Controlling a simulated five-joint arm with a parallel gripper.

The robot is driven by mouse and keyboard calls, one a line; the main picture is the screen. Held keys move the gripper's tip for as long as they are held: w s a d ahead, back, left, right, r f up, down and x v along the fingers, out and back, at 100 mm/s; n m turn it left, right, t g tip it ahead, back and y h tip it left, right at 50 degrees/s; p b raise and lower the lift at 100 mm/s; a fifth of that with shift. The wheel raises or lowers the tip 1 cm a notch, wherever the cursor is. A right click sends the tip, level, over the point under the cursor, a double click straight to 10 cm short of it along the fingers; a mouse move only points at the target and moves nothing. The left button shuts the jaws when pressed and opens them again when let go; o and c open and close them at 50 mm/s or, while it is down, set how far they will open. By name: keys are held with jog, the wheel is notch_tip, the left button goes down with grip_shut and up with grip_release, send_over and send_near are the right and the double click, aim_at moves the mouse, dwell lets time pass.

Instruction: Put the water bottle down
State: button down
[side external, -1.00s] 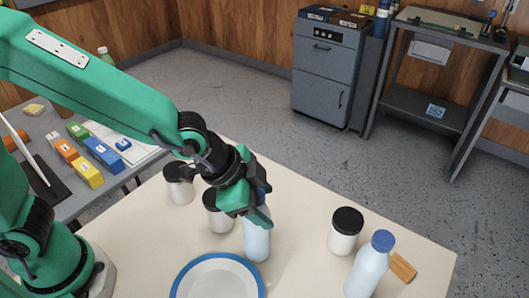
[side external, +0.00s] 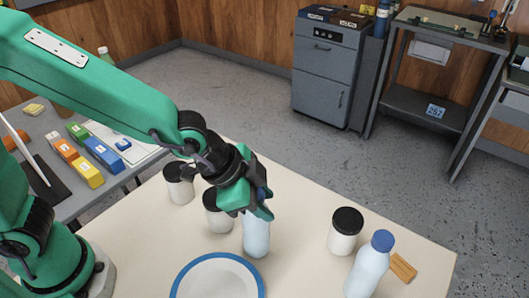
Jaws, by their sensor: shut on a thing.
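A pale blue water bottle (side external: 257,238) stands upright at the middle of the cream table (side external: 300,268), behind the plate. My gripper (side external: 258,203) is shut on its upper part, and the fingers hide most of its cap. The bottle's base appears to be at the table top, but I cannot tell whether it touches. A second pale blue bottle with a blue cap (side external: 368,268) stands at the front right, apart from my gripper.
A white plate with a blue rim (side external: 262,284) lies in front of the held bottle. White jars with black lids stand to the left (side external: 179,184), just behind my gripper (side external: 214,222) and to the right (side external: 345,232). A small wooden block (side external: 402,267) lies near the right edge.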

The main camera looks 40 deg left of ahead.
jog(key=shift+s+a+f, duration=0.1)
jog(key=shift+a, duration=0.05)
jog(key=shift+r, duration=5.05)
